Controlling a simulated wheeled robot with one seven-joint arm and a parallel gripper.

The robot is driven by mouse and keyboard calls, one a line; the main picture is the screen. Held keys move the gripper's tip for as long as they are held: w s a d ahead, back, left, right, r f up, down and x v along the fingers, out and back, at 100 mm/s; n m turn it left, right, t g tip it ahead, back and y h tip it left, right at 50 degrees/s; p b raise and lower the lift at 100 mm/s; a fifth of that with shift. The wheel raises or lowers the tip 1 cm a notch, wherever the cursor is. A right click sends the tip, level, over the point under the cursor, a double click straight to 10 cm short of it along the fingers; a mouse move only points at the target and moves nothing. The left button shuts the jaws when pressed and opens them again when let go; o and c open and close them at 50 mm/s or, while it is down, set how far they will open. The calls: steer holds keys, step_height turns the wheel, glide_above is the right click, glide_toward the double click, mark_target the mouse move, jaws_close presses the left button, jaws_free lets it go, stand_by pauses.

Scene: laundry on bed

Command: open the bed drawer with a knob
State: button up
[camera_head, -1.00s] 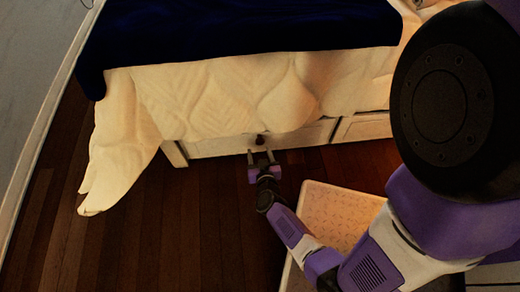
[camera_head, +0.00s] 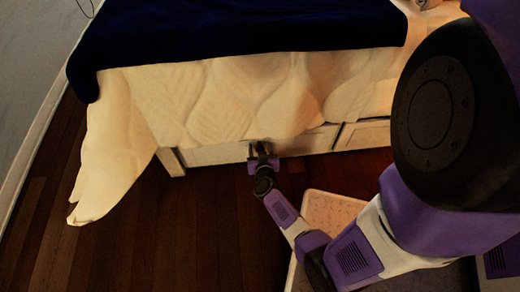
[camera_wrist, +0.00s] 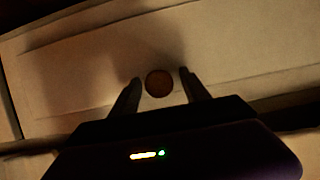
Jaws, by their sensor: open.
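The bed drawer (camera_head: 215,154) is a pale panel low on the side of the bed, partly covered by the hanging quilt. It looks shut. Its round brown knob (camera_wrist: 159,83) shows in the wrist view, between the two fingertips; in the head view my gripper hides it. My gripper (camera_head: 262,149) is open in front of the drawer, with one finger on each side of the knob. In the wrist view the fingers (camera_wrist: 162,78) appear apart from the knob, with a gap on both sides.
A cream quilt (camera_head: 230,100) and a dark blue blanket (camera_head: 240,30) hang over the bed side. A second drawer panel (camera_head: 365,133) is at the right. A pale, light-topped box (camera_head: 330,212) stands on the floor beside my arm. The wood floor (camera_head: 150,235) at the left is clear.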

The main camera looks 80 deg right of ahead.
jaws_close()
stand_by(1.4)
